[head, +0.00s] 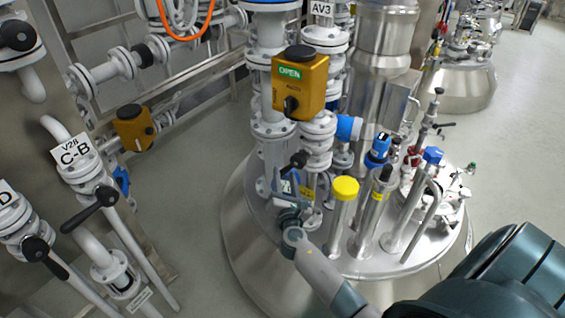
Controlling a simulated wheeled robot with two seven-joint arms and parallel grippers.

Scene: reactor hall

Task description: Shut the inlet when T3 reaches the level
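My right gripper (289,214) reaches in from the lower right, over the lid of a steel vessel (242,225). Its fingers are small and dark here, so I cannot tell whether they are open or shut. It is just below a small black valve handle (298,160) on the white flanged pipework, and close to a partly hidden white tag (286,187). I cannot tell whether it touches anything. A yellow actuator (299,82) above reads OPEN on a green window. No level reading or T3 label is legible. My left gripper is not in view.
A yellow-capped tube (344,188) and blue-capped fittings (378,150) stand right of the gripper. At the left are pipes tagged C-B (75,153), with a black lever (90,209) and another yellow actuator (134,128). Grey floor (190,190) lies clear between.

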